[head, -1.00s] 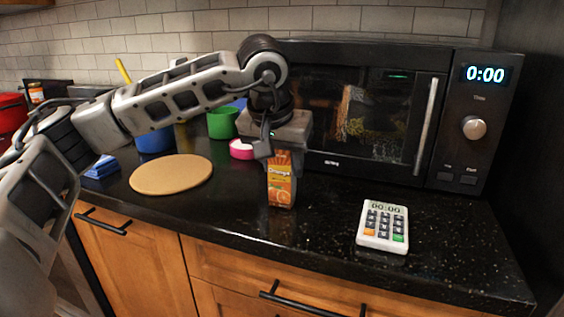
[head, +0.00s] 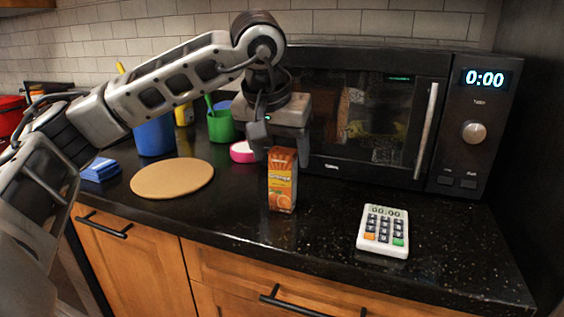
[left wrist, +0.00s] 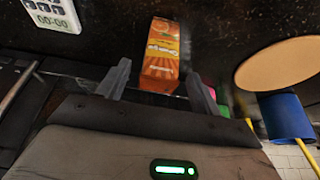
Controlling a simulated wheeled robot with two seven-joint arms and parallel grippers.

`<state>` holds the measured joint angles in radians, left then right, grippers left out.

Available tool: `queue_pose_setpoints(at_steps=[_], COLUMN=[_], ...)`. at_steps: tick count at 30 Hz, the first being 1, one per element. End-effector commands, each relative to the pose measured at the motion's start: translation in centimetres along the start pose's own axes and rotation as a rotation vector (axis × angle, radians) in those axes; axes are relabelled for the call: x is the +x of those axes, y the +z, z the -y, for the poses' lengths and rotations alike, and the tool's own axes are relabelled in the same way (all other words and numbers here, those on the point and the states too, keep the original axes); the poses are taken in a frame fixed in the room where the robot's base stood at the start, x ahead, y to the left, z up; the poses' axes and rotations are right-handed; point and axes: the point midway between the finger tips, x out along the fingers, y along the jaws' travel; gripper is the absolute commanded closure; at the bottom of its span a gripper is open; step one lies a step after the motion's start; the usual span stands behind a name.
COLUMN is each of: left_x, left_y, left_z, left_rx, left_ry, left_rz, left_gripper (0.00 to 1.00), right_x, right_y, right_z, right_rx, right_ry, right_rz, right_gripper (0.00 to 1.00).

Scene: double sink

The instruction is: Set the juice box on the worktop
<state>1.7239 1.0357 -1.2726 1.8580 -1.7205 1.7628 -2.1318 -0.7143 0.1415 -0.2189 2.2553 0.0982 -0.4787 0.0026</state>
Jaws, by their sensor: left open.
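The orange juice box (head: 282,182) stands upright on the black worktop (head: 320,225), in front of the microwave. My left gripper (head: 280,150) is above and just behind the box, open, with its fingers around the height of the box's top. In the left wrist view the juice box (left wrist: 161,58) shows beyond and between the two spread fingertips (left wrist: 160,82), with nothing held. My right gripper is not in view.
A white timer or calculator (head: 383,230) lies right of the box. A round tan board (head: 172,178) lies to the left. A pink-rimmed bowl (head: 243,152), green cup (head: 221,125) and blue container (head: 155,137) stand behind. The microwave (head: 370,120) blocks the back.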

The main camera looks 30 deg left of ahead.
Motion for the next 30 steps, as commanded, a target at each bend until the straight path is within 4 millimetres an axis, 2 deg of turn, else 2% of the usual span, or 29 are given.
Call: queue_pose_setpoints(at_steps=[1, 6, 12, 17, 30], left_x=[-1.4, -5.0, -7.6, -8.2, -8.2], left_y=[-0.1, -0.1, 0.0, 0.0, 0.0], left_z=[-0.1, -0.1, -0.1, -0.1, -0.1], left_rx=[0.001, 0.003, 0.003, 0.002, 0.002], left_ry=[0.003, 0.002, 0.001, 0.0, 0.0], left_rz=[-0.004, -0.003, -0.001, 0.001, 0.001], left_gripper=[0.35, 0.35, 0.35, 0.35, 0.35], right_x=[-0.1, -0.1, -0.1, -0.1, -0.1], right_y=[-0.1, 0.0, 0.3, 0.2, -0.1], right_z=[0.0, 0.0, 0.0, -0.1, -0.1], right_rx=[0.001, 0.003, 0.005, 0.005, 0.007], right_ry=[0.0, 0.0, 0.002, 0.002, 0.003], right_rz=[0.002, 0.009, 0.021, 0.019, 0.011], right_gripper=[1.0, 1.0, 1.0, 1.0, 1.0])
